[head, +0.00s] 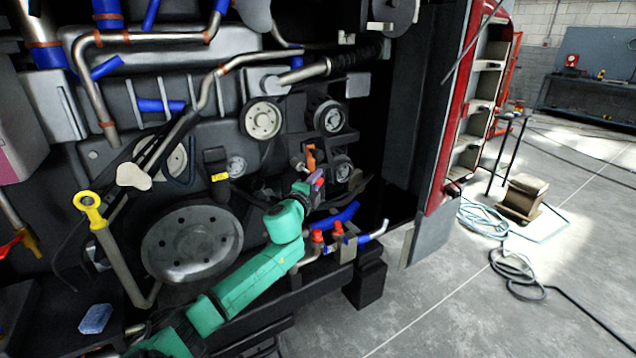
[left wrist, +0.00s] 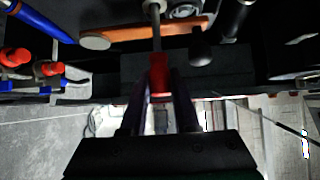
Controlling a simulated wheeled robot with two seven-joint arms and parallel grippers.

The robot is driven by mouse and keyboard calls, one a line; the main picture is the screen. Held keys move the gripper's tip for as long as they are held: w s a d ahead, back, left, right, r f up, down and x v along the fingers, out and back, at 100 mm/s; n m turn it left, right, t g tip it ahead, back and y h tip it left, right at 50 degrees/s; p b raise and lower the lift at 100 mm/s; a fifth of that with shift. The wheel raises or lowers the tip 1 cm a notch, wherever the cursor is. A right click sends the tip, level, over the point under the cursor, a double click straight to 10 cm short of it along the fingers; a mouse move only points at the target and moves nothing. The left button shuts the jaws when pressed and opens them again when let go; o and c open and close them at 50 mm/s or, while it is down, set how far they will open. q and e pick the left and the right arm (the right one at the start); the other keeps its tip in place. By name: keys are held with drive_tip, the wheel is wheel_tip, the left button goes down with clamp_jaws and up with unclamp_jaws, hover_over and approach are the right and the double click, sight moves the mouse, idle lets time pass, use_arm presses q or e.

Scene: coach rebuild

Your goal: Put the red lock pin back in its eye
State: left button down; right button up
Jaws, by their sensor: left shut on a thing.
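My left gripper (head: 316,180), at the end of the green arm, is up against the engine's lower right part. In the left wrist view the two dark fingers (left wrist: 161,92) are closed around the red lock pin (left wrist: 159,78). A pale metal shaft (left wrist: 155,30) runs from the red part away from the gripper, past an orange bar (left wrist: 178,29). The orange part also shows in the head view (head: 311,157), just above the gripper. The eye is not clearly visible, and I cannot tell whether the shaft's tip is in it. My right gripper is out of view.
Pulleys and hoses crowd the engine around the gripper. Red-capped fittings (head: 317,237) and a blue hose (head: 373,232) sit just below it. A yellow-ringed dipstick (head: 90,208) is at left. Open floor (head: 440,300) lies to the right, with coiled hoses (head: 515,270).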

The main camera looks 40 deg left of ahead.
use_arm(q)
drive_tip(key=shift+w+a, duration=0.25)
drive_tip(key=shift+a, duration=0.65)
drive_tip(key=shift+w+a, duration=0.25)
drive_tip(key=shift+a, duration=0.75)
drive_tip(key=shift+r, duration=0.1)
drive_tip(key=shift+c, duration=0.9)
unclamp_jaws()
drive_tip(key=s, duration=0.1)
drive_tip(key=p, duration=0.2)
approach(309, 174)
drive_tip(key=x, duration=0.3)
drive_tip(key=shift+s+a+f, duration=0.1)
drive_tip(key=shift+f, duration=0.2)
drive_tip(key=shift+f, duration=0.1)
